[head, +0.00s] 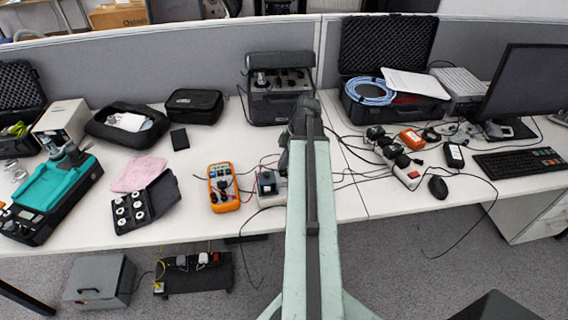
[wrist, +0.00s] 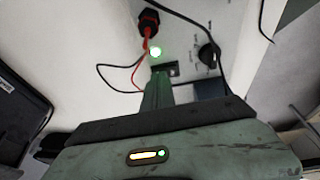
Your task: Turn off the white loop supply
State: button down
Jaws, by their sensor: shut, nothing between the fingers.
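The white loop supply (head: 270,200) is a small white box with a dark top on the table, just left of my arm in the head view. In the wrist view, its pale panel (wrist: 190,25) fills the upper middle. A small dark switch (wrist: 173,69) sits below the light. My gripper (wrist: 159,78) is shut and empty, its tips at or just before the switch and partly covering it. Contact cannot be told.
An orange multimeter (head: 223,188) lies left of the supply, with leads between them. A black case of white weights (head: 147,203) is farther left. Power strips with plugs (head: 398,162) and loose cables lie to the right. A grey instrument (head: 280,88) stands behind.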

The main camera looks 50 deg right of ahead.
aim_at(284, 172)
jog(key=shift+f, duration=0.1)
jog(key=shift+s+a, duration=0.1)
jog(key=shift+s, duration=0.05)
jog(key=shift+s+a+p, duration=0.35)
jog(key=shift+s+a, duration=0.1)
jog(key=shift+s, duration=0.05)
jog(key=shift+r, duration=0.25)
notch_tip(284, 172, up, 5)
jog(key=p, duration=0.5)
jog(key=shift+a, duration=0.1)
jog(key=d+p+v, duration=0.1)
jog(key=p+v, duration=0.7)
jog(key=shift+r+p, duration=0.3)
